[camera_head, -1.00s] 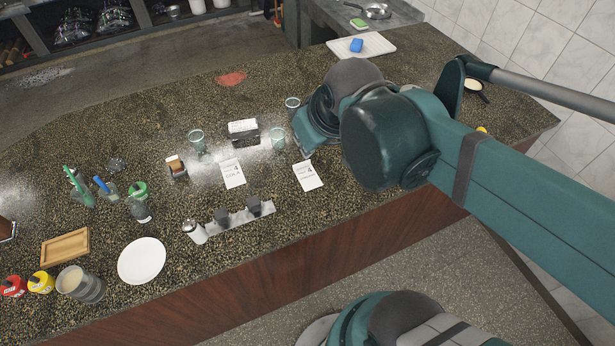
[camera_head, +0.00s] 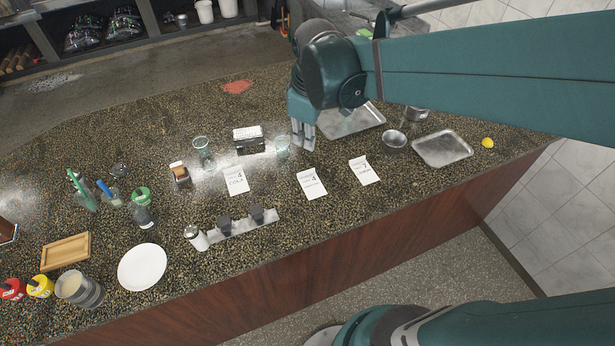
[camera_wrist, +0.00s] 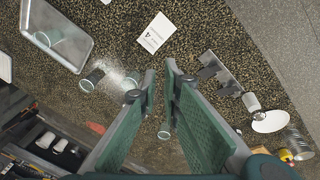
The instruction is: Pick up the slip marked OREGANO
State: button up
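Three white paper slips lie flat on the speckled counter in the head view: a left slip (camera_head: 236,181), a middle slip (camera_head: 312,184) and a right slip (camera_head: 363,171). Their print is too small to tell which reads OREGANO. My gripper (camera_head: 303,145) points down above the counter, behind the middle slip and left of the right one.
A dark holder (camera_head: 248,139) and glasses (camera_head: 203,152) (camera_head: 282,146) stand behind the slips. A shaker rack (camera_head: 242,226) and white plate (camera_head: 142,267) are in front and left. Metal trays (camera_head: 352,120) (camera_head: 443,149) and a bowl (camera_head: 394,140) lie right.

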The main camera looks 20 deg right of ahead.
jog(key=w+d+f+n+g, duration=0.25)
jog(key=w+f+n, duration=0.25)
jog(key=w+f, duration=0.25)
jog(key=n+g+b, duration=0.2)
jog(key=n+g, duration=0.1)
jog(key=n, duration=0.2)
send_near(306, 174)
jog(key=shift+d+r, duration=0.25)
jog(key=shift+x, duration=1.3)
jog(key=shift+x, duration=2.6)
jog(key=shift+a, duration=0.1)
grip_shut()
